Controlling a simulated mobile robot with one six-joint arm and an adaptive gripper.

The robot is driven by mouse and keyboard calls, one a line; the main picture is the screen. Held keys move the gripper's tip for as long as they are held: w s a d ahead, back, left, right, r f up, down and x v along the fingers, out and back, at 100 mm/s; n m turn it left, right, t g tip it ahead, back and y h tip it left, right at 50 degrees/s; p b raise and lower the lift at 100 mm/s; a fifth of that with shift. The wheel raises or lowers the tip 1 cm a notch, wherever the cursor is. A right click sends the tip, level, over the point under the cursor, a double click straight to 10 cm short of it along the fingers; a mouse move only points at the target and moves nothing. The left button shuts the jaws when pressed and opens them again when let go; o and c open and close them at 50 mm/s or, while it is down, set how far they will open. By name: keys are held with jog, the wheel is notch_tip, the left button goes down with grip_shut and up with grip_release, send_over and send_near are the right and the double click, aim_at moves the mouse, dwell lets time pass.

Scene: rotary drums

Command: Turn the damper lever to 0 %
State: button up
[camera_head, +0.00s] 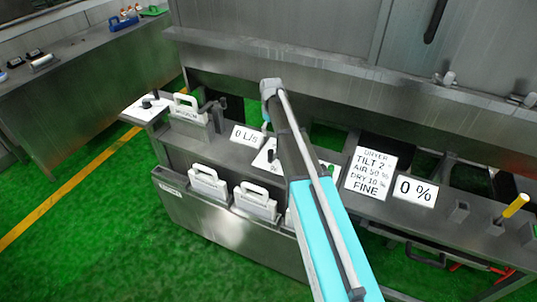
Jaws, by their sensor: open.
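A lever with a yellow grip (516,205) stands tilted up to the right at the right edge of the steel bench. It may be the damper lever; no label on it is readable. A white display sign (415,191) reading "0 %" stands left of it. My arm (325,225) rises from the bottom centre to a bend near the middle of the picture, well left of the yellow lever. My gripper cannot be made out; it seems hidden behind my arm.
A "0 L/s" sign (246,136) and several white-handled bins (208,184) are on the left. Small steel brackets (459,211) stand near the yellow lever. Green floor (95,225) is clear at left.

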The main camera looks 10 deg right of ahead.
aim_at(271, 150)
jog(key=shift+f, duration=0.2)
notch_tip(271, 150, down, 13)
jog(key=b, duration=1.3)
jog(key=shift+f+b, duration=0.2)
jog(key=shift+b, duration=0.15)
jog(key=shift+c, duration=0.2)
